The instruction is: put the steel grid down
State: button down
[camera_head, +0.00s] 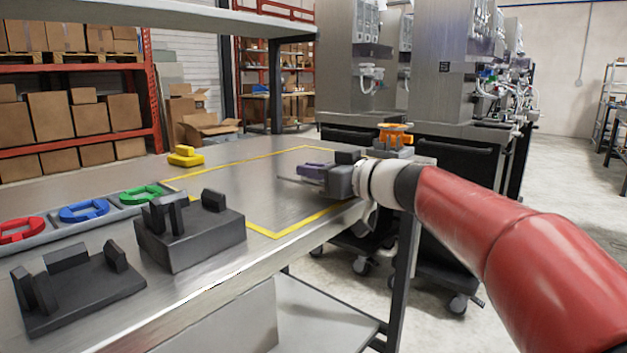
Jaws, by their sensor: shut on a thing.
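My gripper (335,178) is at the right of the steel table, over the yellow-outlined area. It is shut on a thin grey flat piece, which I take to be the steel grid (292,180). Only a narrow edge of the grid shows, sticking out to the left of the jaws and roughly level. A purple piece (314,169) shows right at the jaws; I cannot tell whether it belongs to the grid or lies behind it. The gripper hides the rest of the grid, and any gap to the table is unclear.
The yellow-outlined area (262,230) is mostly bare. Black fixtures (195,238) and (75,290) stand at the front left. A tray (112,215) holds red, blue and green pieces. A yellow piece (186,157) lies at the back; an orange one (396,136) stands beyond my gripper.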

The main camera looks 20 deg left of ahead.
jog(key=shift+f, duration=0.65)
jog(key=shift+f, duration=0.15)
jog(key=c, duration=1.5)
grip_release()
jog(key=shift+r, duration=0.25)
jog(key=b+v, duration=0.3)
jog(key=v, duration=0.9)
jog(key=shift+d+f, duration=0.1)
